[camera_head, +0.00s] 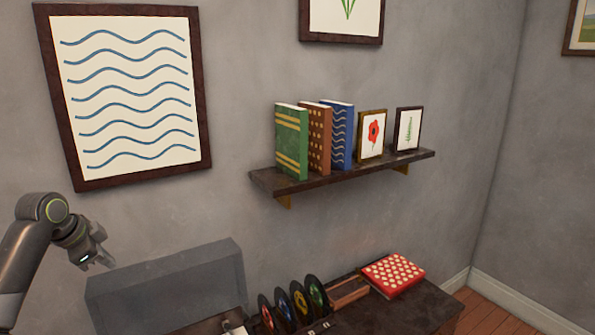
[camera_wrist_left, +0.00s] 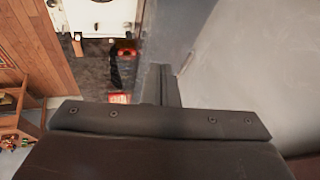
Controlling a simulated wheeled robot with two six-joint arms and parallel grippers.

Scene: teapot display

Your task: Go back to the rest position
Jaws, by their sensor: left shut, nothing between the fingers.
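My left gripper (camera_head: 106,262) is in the head view at the lower left, raised in front of the wall and just left of a grey box-like panel. Its fingers are together with nothing between them. In the left wrist view the closed fingers (camera_wrist_left: 162,85) point away over a dark surface. My right gripper is in neither view.
A dark shelf (camera_head: 345,172) on the wall holds books and small framed pictures. Below, a dark cabinet top (camera_head: 400,312) carries several upright discs (camera_head: 299,302) and a red dotted book (camera_head: 393,275). The grey panel (camera_head: 165,290) stands close to my left gripper.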

